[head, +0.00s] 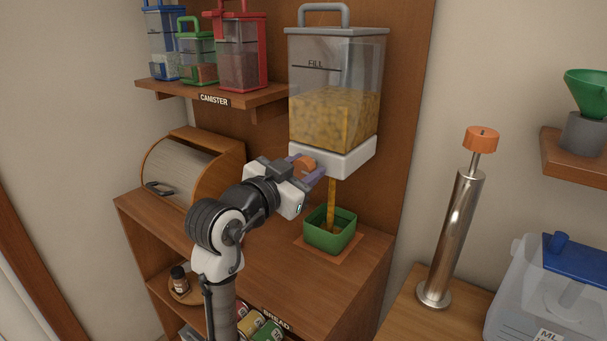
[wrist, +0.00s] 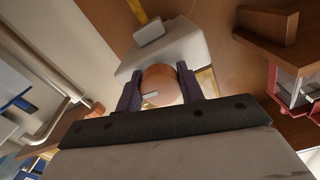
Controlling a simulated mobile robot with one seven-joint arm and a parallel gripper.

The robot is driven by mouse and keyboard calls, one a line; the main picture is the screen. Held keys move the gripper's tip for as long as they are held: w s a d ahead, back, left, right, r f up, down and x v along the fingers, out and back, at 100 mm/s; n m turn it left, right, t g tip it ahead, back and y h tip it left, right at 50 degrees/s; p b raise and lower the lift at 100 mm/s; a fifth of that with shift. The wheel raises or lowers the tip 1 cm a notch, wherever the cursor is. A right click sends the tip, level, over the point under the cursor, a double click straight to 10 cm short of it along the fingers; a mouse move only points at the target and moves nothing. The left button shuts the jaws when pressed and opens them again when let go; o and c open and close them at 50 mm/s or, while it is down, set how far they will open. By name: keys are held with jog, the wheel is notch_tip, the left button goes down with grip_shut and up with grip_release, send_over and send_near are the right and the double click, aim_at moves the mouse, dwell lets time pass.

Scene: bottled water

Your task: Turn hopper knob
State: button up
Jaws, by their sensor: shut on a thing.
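The hopper (head: 335,95) is a clear bin marked FILL, with a grey handle, a white base and yellow-tan grains inside. Its round orange knob (head: 304,164) is on the front of the white base. My gripper (head: 306,172) is shut on the knob, with one finger on each side of it. In the wrist view the knob (wrist: 159,85) sits between the dark fingers, with a pale mark on its face. A yellow stream (head: 331,205) runs from the base down into a green square bowl (head: 329,230) below. The bowl's contents are mostly hidden.
A shelf (head: 214,93) labelled CANISTER holds blue, green and red canisters at upper left. A wooden bread box (head: 190,165) stands left of my arm. A steel cylinder with an orange top (head: 455,235) and a clear container with a blue lid (head: 550,300) stand at right.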

jog(key=m+b, duration=0.4)
jog(key=shift+f, duration=0.2)
jog(key=m+b, duration=0.4)
jog(key=shift+m, duration=0.4)
jog(key=m+b, duration=0.3)
jog(key=m, duration=0.1)
jog(key=shift+r+m, duration=0.15)
jog(key=shift+m, duration=0.15)
jog(key=shift+r+m+b, duration=0.1)
jog(key=shift+m+b, duration=0.8)
jog(key=shift+m, duration=0.6)
jog(key=o, duration=1)
jog(key=shift+a, duration=0.1)
jog(key=b+v, duration=0.1)
jog(key=v, duration=1.2)
jog(key=shift+s+a, duration=0.2)
jog(key=shift+s, duration=0.15)
